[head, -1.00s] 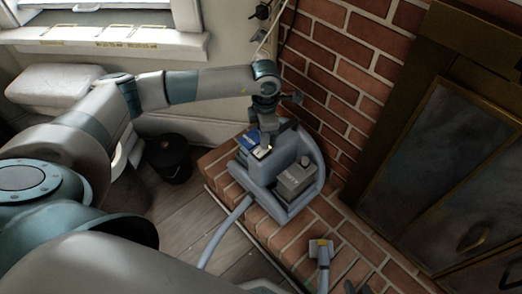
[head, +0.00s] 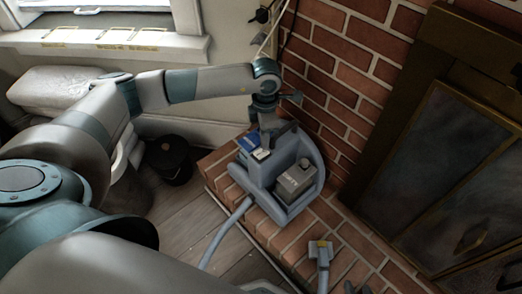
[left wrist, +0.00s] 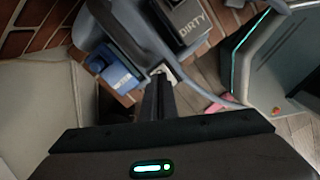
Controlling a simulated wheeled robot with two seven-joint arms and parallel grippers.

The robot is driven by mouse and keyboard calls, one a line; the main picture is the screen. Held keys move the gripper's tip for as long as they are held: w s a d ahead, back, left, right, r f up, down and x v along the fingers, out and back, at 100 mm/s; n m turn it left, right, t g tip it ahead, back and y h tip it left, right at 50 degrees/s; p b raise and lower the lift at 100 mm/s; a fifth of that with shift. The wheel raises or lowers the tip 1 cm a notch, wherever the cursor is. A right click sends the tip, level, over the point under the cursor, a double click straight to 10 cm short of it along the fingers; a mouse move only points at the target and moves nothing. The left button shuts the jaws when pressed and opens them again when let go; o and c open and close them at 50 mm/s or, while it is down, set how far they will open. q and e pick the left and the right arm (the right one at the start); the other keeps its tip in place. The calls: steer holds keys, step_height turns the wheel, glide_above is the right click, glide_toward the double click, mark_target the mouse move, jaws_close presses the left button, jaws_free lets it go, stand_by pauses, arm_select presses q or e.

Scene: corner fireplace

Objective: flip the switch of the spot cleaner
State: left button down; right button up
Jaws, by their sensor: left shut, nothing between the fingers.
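The spot cleaner (head: 262,174) is a grey-blue machine standing on the brick hearth. It has a grey tank (head: 297,178) at the right, marked DIRTY in the left wrist view (left wrist: 190,22). A blue tank (head: 247,142) is at the left and also shows in the left wrist view (left wrist: 118,72). A small pale part, apparently the switch (left wrist: 166,71), lies between the tanks, right at my fingertips. My left gripper (head: 266,144) points down over the machine, shut and empty; contact is unclear. At the bottom edge, dark tips look like my right gripper (head: 356,287), mostly cut off.
The cleaner's hose (head: 226,235) runs down to the floor, and its nozzle (head: 320,252) lies on the hearth. A brick wall (head: 345,65) stands close behind the machine. A black bin (head: 169,160) stands on the floor at the left. Fireplace doors (head: 455,165) are at the right.

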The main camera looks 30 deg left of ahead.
arm_select(q)
steer(key=shift+r+p, duration=1.25)
steer(key=shift+r, duration=1.2)
